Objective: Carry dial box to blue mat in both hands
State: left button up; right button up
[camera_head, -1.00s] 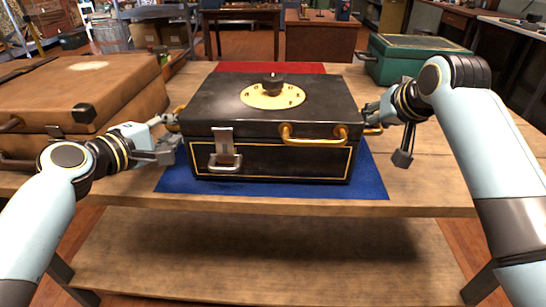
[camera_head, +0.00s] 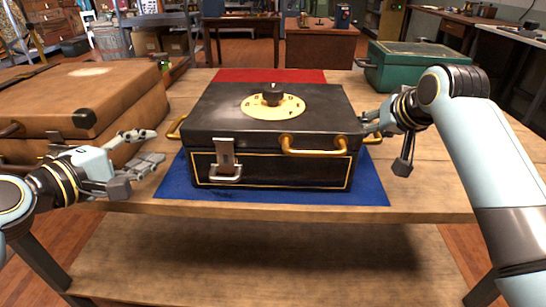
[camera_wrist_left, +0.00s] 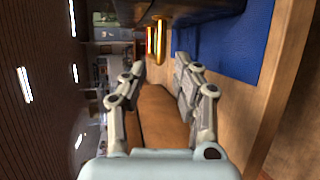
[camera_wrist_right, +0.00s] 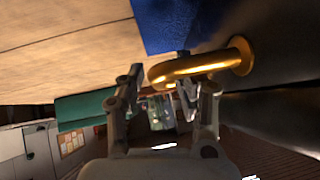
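The black dial box (camera_head: 270,150), with a brass dial on its lid and brass handles, sits upright on the blue mat (camera_head: 372,190). Mat shows in front of it and at both sides. My left gripper (camera_head: 150,147) is open and empty, left of the box and apart from its left handle (camera_head: 176,127). That handle shows beyond the open fingers in the left wrist view (camera_wrist_left: 160,40). My right gripper (camera_head: 368,122) is at the box's right side; its fingers are apart beside the right handle (camera_wrist_right: 200,65), which overlaps them in the right wrist view. Contact there is unclear.
Brown cases (camera_head: 75,100) stand at the table's left, near my left gripper. A red mat (camera_head: 270,75) lies behind the box. A green case (camera_head: 415,65) stands at the back right. The wooden table's front edge (camera_head: 300,213) is just before the blue mat.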

jog(key=shift+s+r, duration=0.1)
jog(key=shift+r, duration=0.05)
pick_arm(q)
jog(key=v, duration=0.4)
jog(key=shift+s, duration=0.1)
pick_arm(e)
jog(key=v, duration=1.1)
jog(key=shift+s+r, duration=0.2)
jog(key=shift+s, duration=0.05)
